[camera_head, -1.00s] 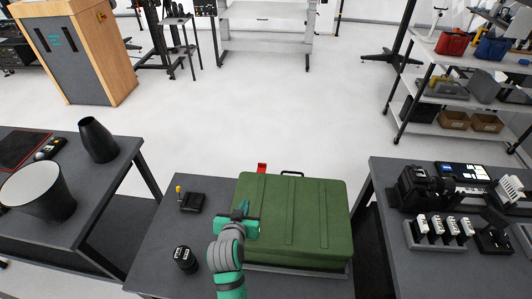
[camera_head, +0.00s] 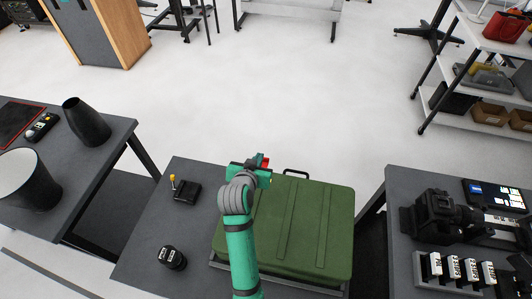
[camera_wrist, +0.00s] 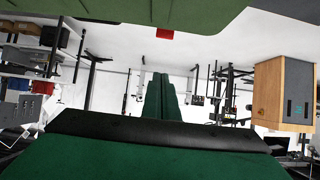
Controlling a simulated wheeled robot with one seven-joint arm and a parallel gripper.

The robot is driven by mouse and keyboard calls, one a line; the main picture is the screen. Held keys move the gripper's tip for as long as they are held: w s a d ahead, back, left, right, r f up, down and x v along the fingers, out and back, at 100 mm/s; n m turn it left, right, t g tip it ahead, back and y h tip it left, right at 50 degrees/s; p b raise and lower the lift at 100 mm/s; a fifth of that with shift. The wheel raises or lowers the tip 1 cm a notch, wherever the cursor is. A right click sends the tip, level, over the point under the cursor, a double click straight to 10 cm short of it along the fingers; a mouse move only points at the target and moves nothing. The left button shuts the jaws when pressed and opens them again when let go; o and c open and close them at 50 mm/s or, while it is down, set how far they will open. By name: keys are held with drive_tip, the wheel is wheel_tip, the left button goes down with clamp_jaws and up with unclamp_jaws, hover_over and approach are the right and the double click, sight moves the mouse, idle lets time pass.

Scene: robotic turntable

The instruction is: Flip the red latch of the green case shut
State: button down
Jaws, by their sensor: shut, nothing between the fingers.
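The green case (camera_head: 312,232) lies closed on the middle table. Its red latch (camera_head: 265,161) is at the far edge, left of the black handle (camera_head: 295,172), and is partly hidden behind my gripper. My gripper (camera_head: 257,172) is shut and empty over the case's far left corner, close to the latch. In the wrist view, which looks upside down, the shut fingers (camera_wrist: 158,78) point toward the case (camera_wrist: 75,10), and the red latch (camera_wrist: 165,33) shows at its edge, apart from the fingertips in the picture. I cannot tell whether they touch the latch.
Left of the case, a small black box with a yellow knob (camera_head: 185,190) and a black round object (camera_head: 172,257) stand on the table (camera_head: 140,255). Side tables with equipment flank it, with gaps between. The floor beyond the case is clear.

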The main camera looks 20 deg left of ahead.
drive_tip(key=shift+a+f, duration=0.1)
drive_tip(key=shift+a, duration=0.05)
hover_over(264, 163)
drive_tip(key=f, duration=0.4)
drive_tip(key=shift+w+a+f, duration=0.15)
drive_tip(key=shift+w+f, duration=0.15)
drive_tip(key=shift+f, duration=0.1)
drive_tip(key=f, duration=0.3)
drive_tip(key=shift+s, duration=0.3)
drive_tip(key=shift+s+f, duration=0.1)
drive_tip(key=shift+f, duration=0.4)
